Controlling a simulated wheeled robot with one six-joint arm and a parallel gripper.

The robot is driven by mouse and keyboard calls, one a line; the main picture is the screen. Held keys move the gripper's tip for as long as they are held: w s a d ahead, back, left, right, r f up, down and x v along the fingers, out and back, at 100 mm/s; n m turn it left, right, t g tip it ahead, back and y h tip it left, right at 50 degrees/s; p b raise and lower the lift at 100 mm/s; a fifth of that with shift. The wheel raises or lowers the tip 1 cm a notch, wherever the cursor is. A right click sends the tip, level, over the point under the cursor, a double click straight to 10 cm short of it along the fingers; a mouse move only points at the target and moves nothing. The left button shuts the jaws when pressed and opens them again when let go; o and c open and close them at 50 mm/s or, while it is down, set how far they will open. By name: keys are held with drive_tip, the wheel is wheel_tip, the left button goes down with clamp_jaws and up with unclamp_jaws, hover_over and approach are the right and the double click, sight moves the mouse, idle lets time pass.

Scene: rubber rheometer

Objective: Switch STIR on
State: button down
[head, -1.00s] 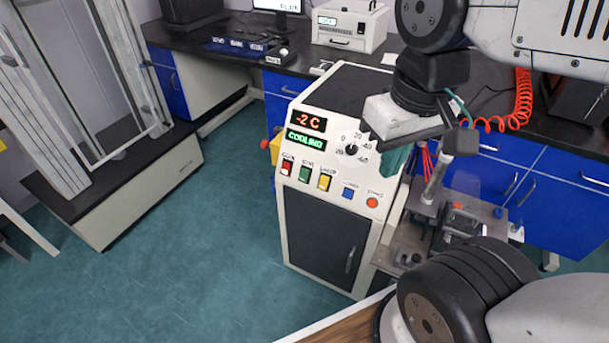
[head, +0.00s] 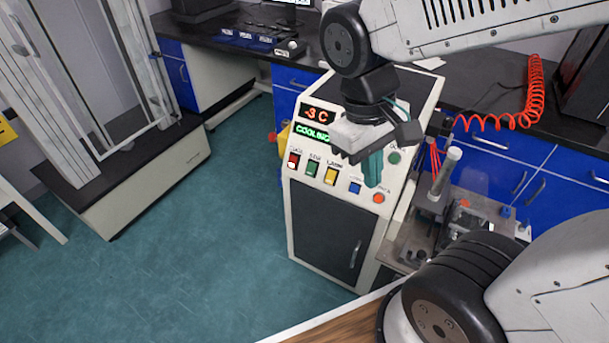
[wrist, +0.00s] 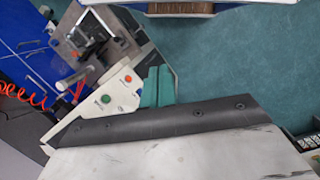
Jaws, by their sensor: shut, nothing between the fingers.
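The STIR switch (head: 312,168) is a green rocker on the sloped front panel of the white machine (head: 322,212), between a red rocker (head: 293,161) and a yellow rocker (head: 331,176). Its small label is blurred, and I cannot tell its rocker position. My gripper (head: 373,170) is shut and empty, its teal fingers in front of the panel's right part, above the blue button (head: 355,187) and the orange button (head: 378,197). It is right of the STIR switch and apart from it. The gripper covers the dial. In the wrist view, the teal fingers (wrist: 157,87) hide the rockers.
The panel displays (head: 317,114) read -3 C and COOLING. A green button (head: 394,158) sits at the panel's right. A metal fixture (head: 440,205) stands right of the machine, near a red coiled hose (head: 535,95). The floor left of the machine is clear.

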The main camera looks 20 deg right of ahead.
sight(309, 174)
drive_tip(key=w+a+f+n+t+h, duration=0.2)
drive_tip(key=w+a+f+t+h, duration=0.1)
drive_tip(key=w+f, duration=0.7)
drive_tip(key=w+a+f+n+t+h, duration=0.2)
drive_tip(key=w+a+f+t+h, duration=0.2)
drive_tip(key=w+f, duration=0.7)
drive_tip(key=shift+w+a+f+n+t, duration=0.35)
drive_tip(key=shift+w+a+t, duration=0.35)
drive_tip(key=shift+w, duration=0.3)
drive_tip(key=shift+d, duration=0.15)
drive_tip(key=x, duration=1.4)
drive_tip(key=shift+r, duration=0.1)
